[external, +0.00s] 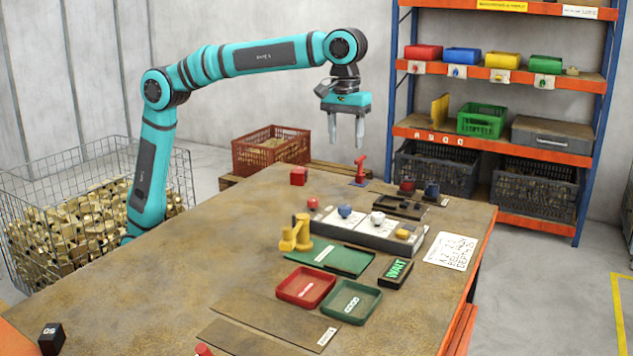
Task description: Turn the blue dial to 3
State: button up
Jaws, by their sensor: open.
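The blue dial (345,211) is a small round knob on a grey control panel (372,240) near the table's middle right. A red knob (313,202), a white knob (377,217) and a yellow part (403,234) sit on or beside the same panel. The dial's pointer and number marks are too small to read. My gripper (345,146) hangs above the back of the table with its two fingers pointing down. It is open and empty, well above and behind the blue dial, not touching anything.
A yellow fixture (296,235) stands left of the panel, near a green plate (330,260). A display reading WAIT (396,272), a red tray (306,287) and a green tray (349,301) lie in front. A red cube (298,176) and a red upright part (360,168) stand behind.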

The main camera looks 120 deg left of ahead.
aim_at(345, 207)
notch_tip(345, 207, down, 18)
jog(key=shift+w+r, duration=0.1)
jog(key=shift+r, duration=0.15)
dwell(0.5)
jog(key=shift+c, duration=0.2)
jog(key=c, duration=0.9)
